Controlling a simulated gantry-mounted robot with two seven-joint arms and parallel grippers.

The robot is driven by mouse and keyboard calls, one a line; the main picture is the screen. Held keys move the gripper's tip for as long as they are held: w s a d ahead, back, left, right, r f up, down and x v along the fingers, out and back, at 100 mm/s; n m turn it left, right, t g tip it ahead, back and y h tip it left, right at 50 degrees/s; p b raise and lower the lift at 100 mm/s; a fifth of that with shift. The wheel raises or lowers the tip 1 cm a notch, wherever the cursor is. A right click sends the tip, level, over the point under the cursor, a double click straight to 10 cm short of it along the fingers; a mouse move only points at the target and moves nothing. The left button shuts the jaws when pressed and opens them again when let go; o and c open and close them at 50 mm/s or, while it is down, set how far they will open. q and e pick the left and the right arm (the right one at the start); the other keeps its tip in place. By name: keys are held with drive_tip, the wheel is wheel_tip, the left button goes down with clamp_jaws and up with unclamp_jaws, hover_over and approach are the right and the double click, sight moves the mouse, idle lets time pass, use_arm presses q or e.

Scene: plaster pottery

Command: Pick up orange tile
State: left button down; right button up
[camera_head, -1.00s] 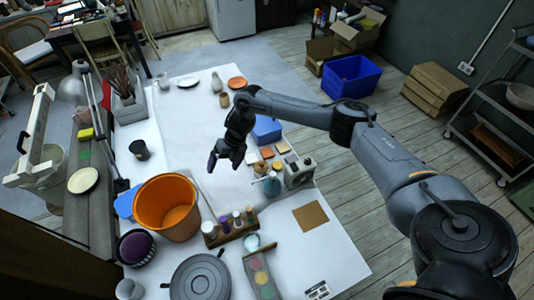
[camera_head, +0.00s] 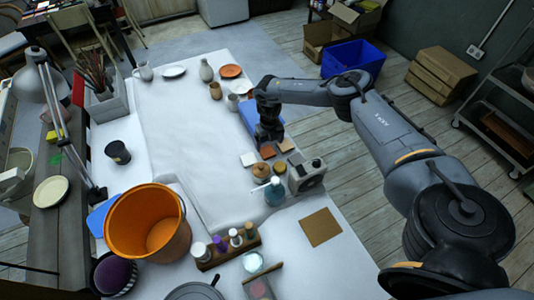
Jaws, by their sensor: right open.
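The orange tile (camera_head: 267,152) lies flat on the white table near its right side. A whitish tile (camera_head: 248,159) lies to its left and a tan tile (camera_head: 286,145) to its right. My right gripper (camera_head: 268,138) points down just behind the orange tile in the picture, open and empty. I cannot tell how high its fingertips are above the table. My left gripper is not in view.
A wooden-lidded jar (camera_head: 261,171), a blue bottle (camera_head: 275,192) and a grey device (camera_head: 306,176) stand in front of the tiles. The table's middle left of the tiles is clear.

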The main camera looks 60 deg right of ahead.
sight(268, 154)
drive_tip(key=shift+a+f+b, duration=0.2)
drive_tip(key=shift+f+b, duration=0.3)
drive_tip(key=shift+f, duration=2.55)
drive_tip(key=c, duration=1.2)
